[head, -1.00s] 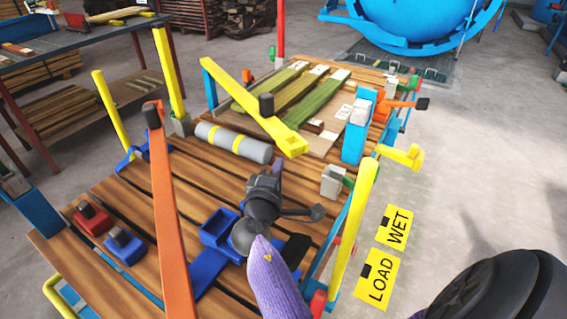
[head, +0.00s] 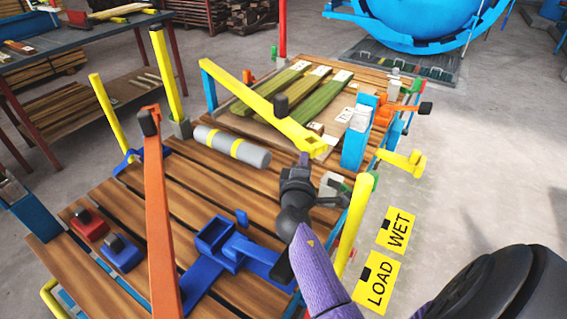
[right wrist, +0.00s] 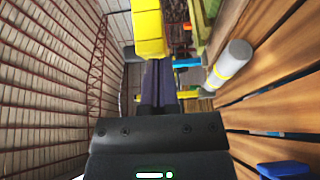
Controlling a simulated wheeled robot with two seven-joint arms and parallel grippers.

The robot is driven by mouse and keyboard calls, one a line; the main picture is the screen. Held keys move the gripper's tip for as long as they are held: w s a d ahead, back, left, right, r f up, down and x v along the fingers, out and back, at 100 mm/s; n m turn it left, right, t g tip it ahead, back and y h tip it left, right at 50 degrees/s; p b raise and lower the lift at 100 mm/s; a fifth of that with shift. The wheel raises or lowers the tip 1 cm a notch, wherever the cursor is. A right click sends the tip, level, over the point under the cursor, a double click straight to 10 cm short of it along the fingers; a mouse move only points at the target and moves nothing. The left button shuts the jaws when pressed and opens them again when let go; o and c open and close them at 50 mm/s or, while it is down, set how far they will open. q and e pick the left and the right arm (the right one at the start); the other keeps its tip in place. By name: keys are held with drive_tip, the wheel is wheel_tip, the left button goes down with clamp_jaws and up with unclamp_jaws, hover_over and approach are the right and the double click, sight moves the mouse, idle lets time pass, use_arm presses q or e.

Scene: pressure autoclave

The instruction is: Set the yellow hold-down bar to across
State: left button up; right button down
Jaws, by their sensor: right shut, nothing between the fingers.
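The yellow hold-down bar (head: 255,92) pivots on a blue post at the cart's far left. It runs diagonally over the green boards, with a black knob (head: 281,104) partway along. Its free end lies short of the blue upright (head: 356,137) on the right side. My right gripper (head: 304,159) is shut and empty, its purple fingertips close beside the bar's free end; I cannot tell whether they touch. In the right wrist view the shut fingers (right wrist: 159,85) point at a yellow block (right wrist: 148,32), likely the bar's end. My left gripper is out of view.
A grey cylinder with yellow bands (head: 232,145) lies on the slatted cart left of my gripper. An orange bar (head: 158,210) rises at the front. A yellow post (head: 357,222) stands close to the right of my arm. Blue brackets (head: 225,243) sit below.

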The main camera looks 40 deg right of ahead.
sight(314, 135)
drive_tip(key=shift+s+d+r+t, duration=0.15)
drive_tip(key=shift+d, duration=0.35)
drive_tip(key=shift+s+d+r+t, duration=0.1)
drive_tip(key=shift+d+t, duration=0.05)
drive_tip(key=shift+d, duration=0.3)
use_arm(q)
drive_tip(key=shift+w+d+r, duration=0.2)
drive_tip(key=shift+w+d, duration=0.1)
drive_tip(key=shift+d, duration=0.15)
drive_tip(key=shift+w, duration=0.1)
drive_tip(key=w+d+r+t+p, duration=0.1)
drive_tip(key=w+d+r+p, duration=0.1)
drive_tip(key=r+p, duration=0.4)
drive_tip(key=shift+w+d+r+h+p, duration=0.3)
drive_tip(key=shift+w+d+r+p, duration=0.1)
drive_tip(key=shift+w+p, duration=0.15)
use_arm(e)
wheel_tip(314, 135, up, 10)
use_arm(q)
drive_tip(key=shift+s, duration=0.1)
